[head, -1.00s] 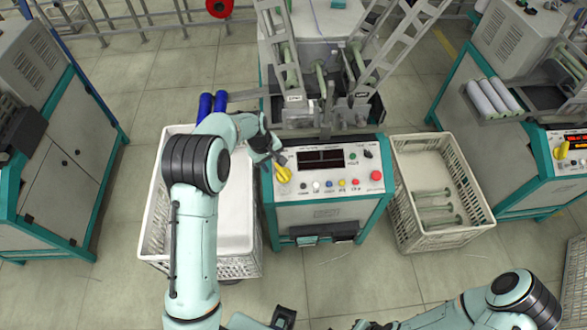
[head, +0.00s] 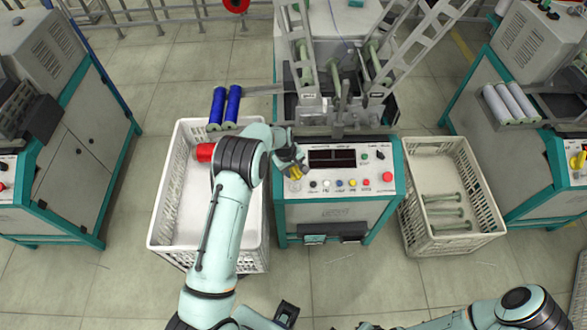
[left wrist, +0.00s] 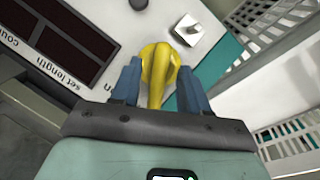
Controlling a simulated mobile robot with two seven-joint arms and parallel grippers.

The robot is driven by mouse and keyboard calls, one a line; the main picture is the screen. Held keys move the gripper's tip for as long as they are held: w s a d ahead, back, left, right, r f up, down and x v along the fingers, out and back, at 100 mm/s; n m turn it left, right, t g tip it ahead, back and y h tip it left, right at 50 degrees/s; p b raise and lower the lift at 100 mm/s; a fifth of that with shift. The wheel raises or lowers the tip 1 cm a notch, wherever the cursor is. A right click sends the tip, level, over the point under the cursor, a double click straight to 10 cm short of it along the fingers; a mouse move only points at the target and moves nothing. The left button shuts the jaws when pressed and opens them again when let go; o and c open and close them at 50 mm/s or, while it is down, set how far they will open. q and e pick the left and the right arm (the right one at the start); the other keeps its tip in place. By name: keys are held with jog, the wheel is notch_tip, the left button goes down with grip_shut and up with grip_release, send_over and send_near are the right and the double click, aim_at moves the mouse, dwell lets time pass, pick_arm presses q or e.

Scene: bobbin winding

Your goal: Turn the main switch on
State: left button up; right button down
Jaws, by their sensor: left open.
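The main switch appears to be the yellow rotary knob (head: 295,173) at the left end of the winding machine's sloped control panel (head: 330,208). My left gripper (head: 292,163) is over it and partly hides it in the head view. In the left wrist view the yellow knob (left wrist: 158,65) sits between the two blue fingertips of my open left gripper (left wrist: 160,85). I cannot tell whether the fingers touch it. The display (head: 332,158) beside it is dark. My right arm shows at the bottom right; its gripper is not clear at the bottom edge.
Left of the machine stands a white crate (head: 160,215) with a red spool (head: 205,152); blue spools (head: 217,106) lie by its back edge. On the right a crate (head: 480,190) holds green bobbins. Several coloured buttons and a red button (head: 388,177) line the panel.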

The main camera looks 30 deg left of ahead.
pick_arm(q)
jog(key=shift+f, duration=0.3)
grip_shut()
